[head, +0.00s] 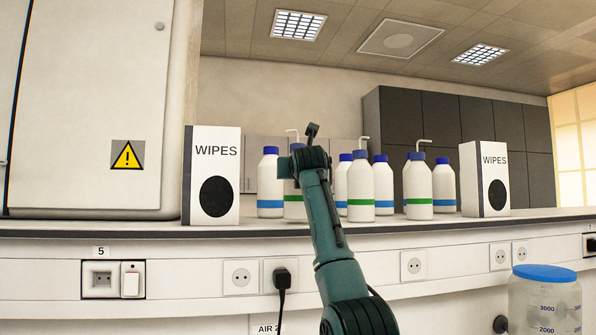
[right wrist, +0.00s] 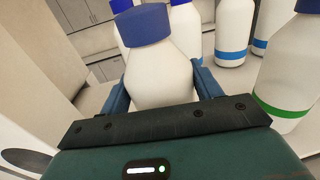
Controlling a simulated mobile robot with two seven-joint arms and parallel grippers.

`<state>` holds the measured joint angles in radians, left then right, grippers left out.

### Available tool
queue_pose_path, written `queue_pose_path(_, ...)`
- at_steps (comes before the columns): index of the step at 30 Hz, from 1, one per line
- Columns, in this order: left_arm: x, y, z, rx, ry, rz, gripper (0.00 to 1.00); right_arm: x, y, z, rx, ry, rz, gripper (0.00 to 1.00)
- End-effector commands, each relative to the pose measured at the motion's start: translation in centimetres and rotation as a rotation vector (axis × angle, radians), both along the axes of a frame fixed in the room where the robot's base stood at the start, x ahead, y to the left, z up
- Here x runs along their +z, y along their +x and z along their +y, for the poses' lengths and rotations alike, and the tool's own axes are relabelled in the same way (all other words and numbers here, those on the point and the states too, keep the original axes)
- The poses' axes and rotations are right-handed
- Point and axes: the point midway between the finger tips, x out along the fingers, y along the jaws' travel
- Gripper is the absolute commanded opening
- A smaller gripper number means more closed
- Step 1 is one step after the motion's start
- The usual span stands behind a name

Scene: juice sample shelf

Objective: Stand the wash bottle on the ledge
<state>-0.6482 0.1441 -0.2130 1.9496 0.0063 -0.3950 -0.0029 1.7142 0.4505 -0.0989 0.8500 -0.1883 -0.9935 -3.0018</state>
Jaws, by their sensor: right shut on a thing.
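My right gripper (head: 301,161) is among the bottles above the ledge (head: 150,229). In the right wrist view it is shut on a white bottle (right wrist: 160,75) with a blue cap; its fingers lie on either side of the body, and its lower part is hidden. In the head view a white bottle (head: 293,207) with a green band and a bent spout is partly behind this gripper. It looks like the held one, though the wrist view shows no spout. Its base appears at ledge height; contact is unclear. My left gripper is out of view.
Other white bottles with blue or green bands crowd the ledge: one close left (head: 270,187), a green-banded one (head: 360,185) to the right, and spouted ones (head: 418,185) farther right. Wipes boxes (head: 211,150) (head: 484,180) flank the group. A blue-lidded container (head: 545,305) stands lower right.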

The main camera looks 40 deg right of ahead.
Motion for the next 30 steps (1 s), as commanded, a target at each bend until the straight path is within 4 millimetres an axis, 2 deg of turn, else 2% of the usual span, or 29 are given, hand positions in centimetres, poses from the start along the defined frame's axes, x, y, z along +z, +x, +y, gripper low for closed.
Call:
queue_pose_path(6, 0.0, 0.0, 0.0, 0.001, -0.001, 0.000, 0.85, 0.2, -0.1, 0.0, 0.000, -0.002, -0.005, 0.27)
queue_pose_path(24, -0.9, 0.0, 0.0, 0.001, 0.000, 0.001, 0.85, -0.9, -0.1, 0.0, 0.000, -0.002, -0.005, 0.27)
queue_pose_path(25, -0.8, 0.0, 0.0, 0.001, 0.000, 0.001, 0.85, -0.9, -0.1, 0.0, 0.000, -0.003, -0.005, 0.65)
queue_pose_path(30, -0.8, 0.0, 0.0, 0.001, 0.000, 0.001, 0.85, -0.9, -0.1, 0.0, 0.000, -0.001, -0.004, 0.79)
